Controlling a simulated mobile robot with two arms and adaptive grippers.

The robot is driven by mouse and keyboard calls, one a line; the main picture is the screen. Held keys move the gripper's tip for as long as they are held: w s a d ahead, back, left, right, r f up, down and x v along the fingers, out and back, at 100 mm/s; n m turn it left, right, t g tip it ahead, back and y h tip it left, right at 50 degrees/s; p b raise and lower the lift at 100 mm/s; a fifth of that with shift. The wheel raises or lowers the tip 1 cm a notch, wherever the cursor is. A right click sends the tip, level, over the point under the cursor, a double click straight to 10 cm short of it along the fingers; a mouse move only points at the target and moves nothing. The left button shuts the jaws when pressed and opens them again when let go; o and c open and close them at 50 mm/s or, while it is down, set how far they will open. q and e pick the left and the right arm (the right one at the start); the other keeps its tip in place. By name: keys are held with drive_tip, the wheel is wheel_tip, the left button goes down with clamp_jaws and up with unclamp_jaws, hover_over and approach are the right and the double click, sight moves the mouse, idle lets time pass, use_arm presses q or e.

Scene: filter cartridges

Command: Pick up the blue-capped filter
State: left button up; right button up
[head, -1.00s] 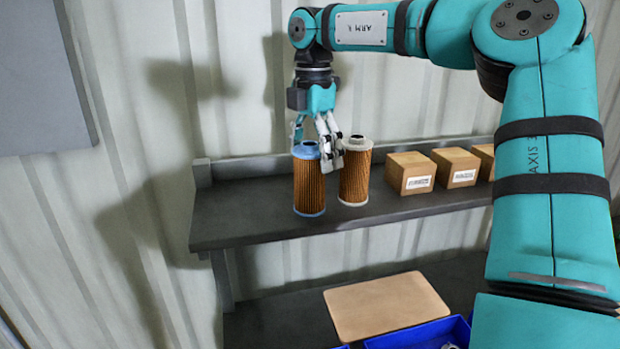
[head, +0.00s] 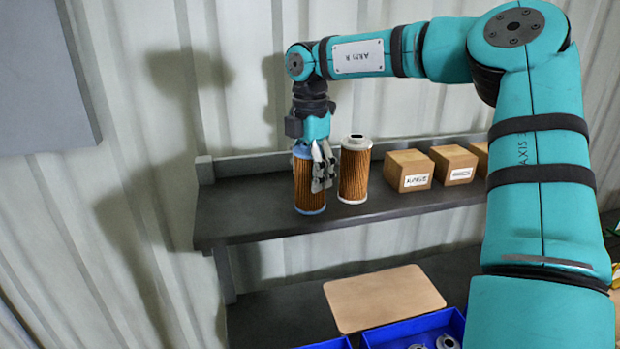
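The blue-capped filter (head: 307,189) stands upright at the left end of the dark shelf (head: 250,215). It has a brown pleated body with a blue top and blue bottom rim. A white-capped filter (head: 354,172) stands upright just to its right. My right gripper (head: 316,180) is lowered over the blue-capped filter, with grey fingers reaching down its right side, between the two filters. The far finger is hidden behind the filter and gripper body, so I cannot tell whether the fingers are closed on it. My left gripper is out of view.
Several cardboard boxes (head: 407,171) with white labels stand further right on the shelf. Below lie a tan board (head: 383,298) and blue bins (head: 410,332) with parts inside. My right arm covers the right side of the view.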

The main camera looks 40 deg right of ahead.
drive_tip(key=shift+f, duration=0.1)
drive_tip(key=shift+c, duration=0.9)
